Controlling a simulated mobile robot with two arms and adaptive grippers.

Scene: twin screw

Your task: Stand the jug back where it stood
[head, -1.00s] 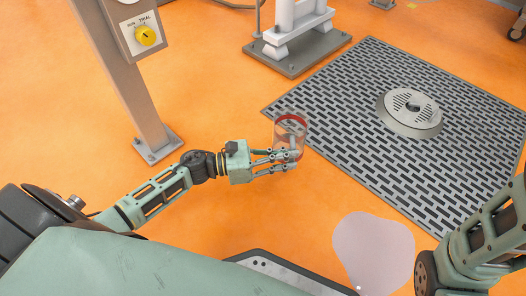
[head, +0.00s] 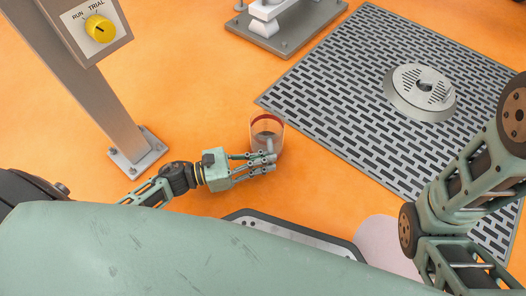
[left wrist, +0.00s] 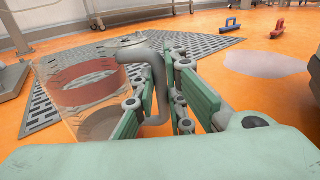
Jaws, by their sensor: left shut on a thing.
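The jug (head: 267,127) is clear, with a red band inside near its top and a grey handle. It is upright, just left of the floor grating's edge in the head view. My left gripper (head: 262,162) is shut on the jug's handle, at the jug's near side. In the left wrist view the clear jug (left wrist: 85,95) fills the left side, and its grey handle (left wrist: 157,80) passes between the fingers (left wrist: 155,105). I cannot tell whether the jug's base touches the floor. My right arm shows at the right, but its gripper is out of view.
A grey floor grating (head: 340,110) with a round drain-like cap (head: 420,92) lies to the right. A post (head: 95,90) with a yellow knob (head: 100,29) stands at the left. A pale puddle-like patch (head: 385,243) lies near my right arm. Orange floor (head: 200,80) is open around the jug.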

